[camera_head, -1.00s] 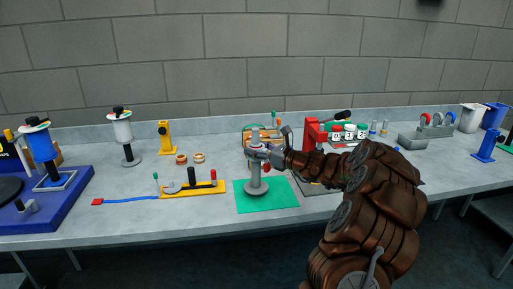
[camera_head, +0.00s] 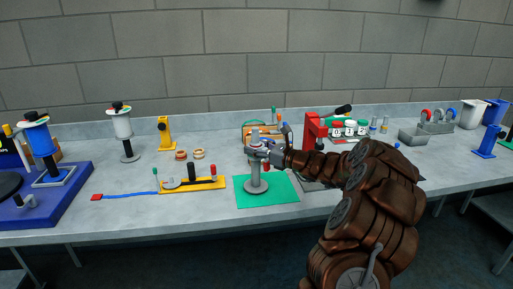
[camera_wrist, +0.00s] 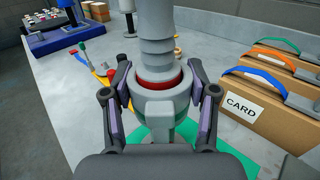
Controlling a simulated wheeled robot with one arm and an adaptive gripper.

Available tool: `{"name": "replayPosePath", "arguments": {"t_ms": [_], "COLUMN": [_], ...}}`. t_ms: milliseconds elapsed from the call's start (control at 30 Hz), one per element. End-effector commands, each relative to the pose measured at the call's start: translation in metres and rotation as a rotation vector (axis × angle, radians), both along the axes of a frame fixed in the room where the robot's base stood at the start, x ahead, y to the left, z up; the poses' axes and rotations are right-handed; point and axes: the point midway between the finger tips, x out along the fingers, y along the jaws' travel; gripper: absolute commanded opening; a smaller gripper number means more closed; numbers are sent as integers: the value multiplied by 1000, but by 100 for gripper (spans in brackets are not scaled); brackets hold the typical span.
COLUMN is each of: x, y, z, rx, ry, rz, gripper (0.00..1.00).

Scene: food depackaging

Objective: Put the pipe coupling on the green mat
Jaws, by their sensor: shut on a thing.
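The grey collar-shaped fitting (camera_wrist: 160,106) with a red inner ring looks like the pipe coupling. It sits around a grey ribbed upright post (camera_wrist: 156,35) in the wrist view. My gripper (camera_wrist: 160,88) has a finger on each side of the fitting and is shut on it. In the head view my gripper (camera_head: 258,150) is at the upper part of the grey post (camera_head: 257,178), whose round base stands on the green mat (camera_head: 285,193). Whether the fitting is free of the post cannot be told. A small red part shows beside the post.
A yellow fixture (camera_head: 190,186) with pegs stands left of the mat. Cardboard boxes (camera_wrist: 262,105), one marked CARD, are at the right in the wrist view. A red stand (camera_head: 313,130) is right of my gripper.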

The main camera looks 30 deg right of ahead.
Motion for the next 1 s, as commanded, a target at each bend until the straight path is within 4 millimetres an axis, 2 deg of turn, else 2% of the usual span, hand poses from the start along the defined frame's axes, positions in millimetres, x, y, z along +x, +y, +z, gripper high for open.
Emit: {"name": "replayPosePath", "arguments": {"t_ms": [400, 433, 700, 1000], "x": [0, 0, 0, -1], "y": [0, 0, 0, 0], "z": [-6, -5, -5, -6], "rx": [1, 1, 0, 0], "ry": [-3, -2, -1, 0], "rz": [0, -1, -1, 0], "gripper": [0, 61, 87, 87]}}
